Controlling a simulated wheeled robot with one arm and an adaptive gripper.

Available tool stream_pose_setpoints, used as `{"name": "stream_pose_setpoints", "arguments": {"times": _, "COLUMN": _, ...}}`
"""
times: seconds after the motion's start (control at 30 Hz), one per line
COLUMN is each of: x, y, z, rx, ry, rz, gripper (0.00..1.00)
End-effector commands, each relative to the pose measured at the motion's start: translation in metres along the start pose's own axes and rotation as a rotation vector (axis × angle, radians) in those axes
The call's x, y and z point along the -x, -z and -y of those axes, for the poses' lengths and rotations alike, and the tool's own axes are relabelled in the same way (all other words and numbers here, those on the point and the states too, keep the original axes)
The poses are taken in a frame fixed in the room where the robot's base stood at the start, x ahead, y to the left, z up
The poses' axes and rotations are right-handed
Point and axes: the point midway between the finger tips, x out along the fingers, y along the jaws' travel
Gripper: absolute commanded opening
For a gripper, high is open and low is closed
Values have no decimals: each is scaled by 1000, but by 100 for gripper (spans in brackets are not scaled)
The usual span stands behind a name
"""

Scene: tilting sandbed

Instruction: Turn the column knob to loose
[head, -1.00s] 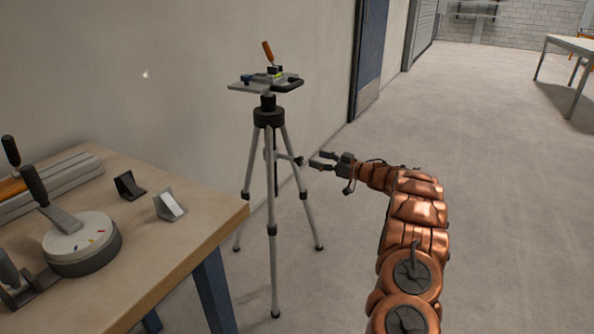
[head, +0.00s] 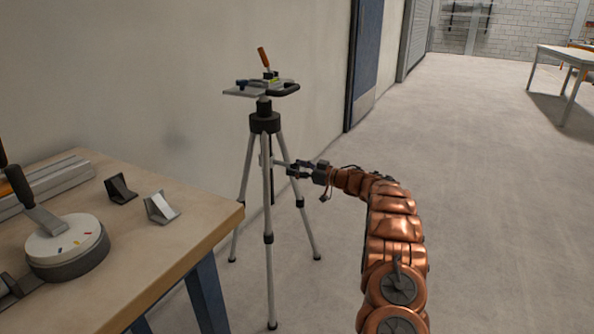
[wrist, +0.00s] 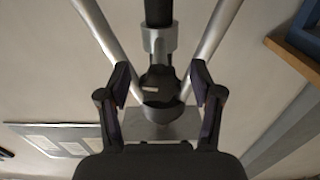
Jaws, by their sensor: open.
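The tripod (head: 268,205) stands on the floor beside the wall, with a tilting plate (head: 258,90) on top. In the wrist view its dark column (wrist: 158,12) runs between two grey legs. The dark knob (wrist: 158,84), with a small pale mark, sits below the column's grey collar (wrist: 158,40). My gripper (wrist: 160,84) is open, with one finger on each side of the knob and visible gaps between. In the head view my gripper (head: 295,168) is at the tripod's mid-height, among its legs. The knob is hard to make out there.
A wooden workbench (head: 190,245) at the left carries a round dial base (head: 68,262), two small wedge blocks and a grey rail. The wall is close behind the tripod. Open floor (head: 480,200) lies to the right; a table (head: 575,53) stands far back.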

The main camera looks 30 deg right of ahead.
Motion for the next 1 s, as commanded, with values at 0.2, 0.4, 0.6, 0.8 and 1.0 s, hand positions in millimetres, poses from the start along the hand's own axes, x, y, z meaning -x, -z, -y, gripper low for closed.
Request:
{"name": "stream_pose_setpoints", "arguments": {"times": 0.2, "x": 1, "y": 0, "z": -1, "rx": 0, "ry": -2, "rz": 0, "gripper": 63}}
{"name": "stream_pose_setpoints", "arguments": {"times": 0.4, "x": 1, "y": 0, "z": -1, "rx": 0, "ry": -2, "rz": 0, "gripper": 42}}
{"name": "stream_pose_setpoints", "arguments": {"times": 0.6, "x": 1, "y": 0, "z": -1, "rx": 0, "ry": -2, "rz": 0, "gripper": 22}}
{"name": "stream_pose_setpoints", "arguments": {"times": 0.8, "x": 1, "y": 0, "z": -1, "rx": 1, "ry": -2, "rz": 0, "gripper": 5}}
{"name": "stream_pose_setpoints", "arguments": {"times": 1.0, "x": 1, "y": 1, "z": -1, "rx": 21, "ry": -3, "rz": 0, "gripper": 5}}
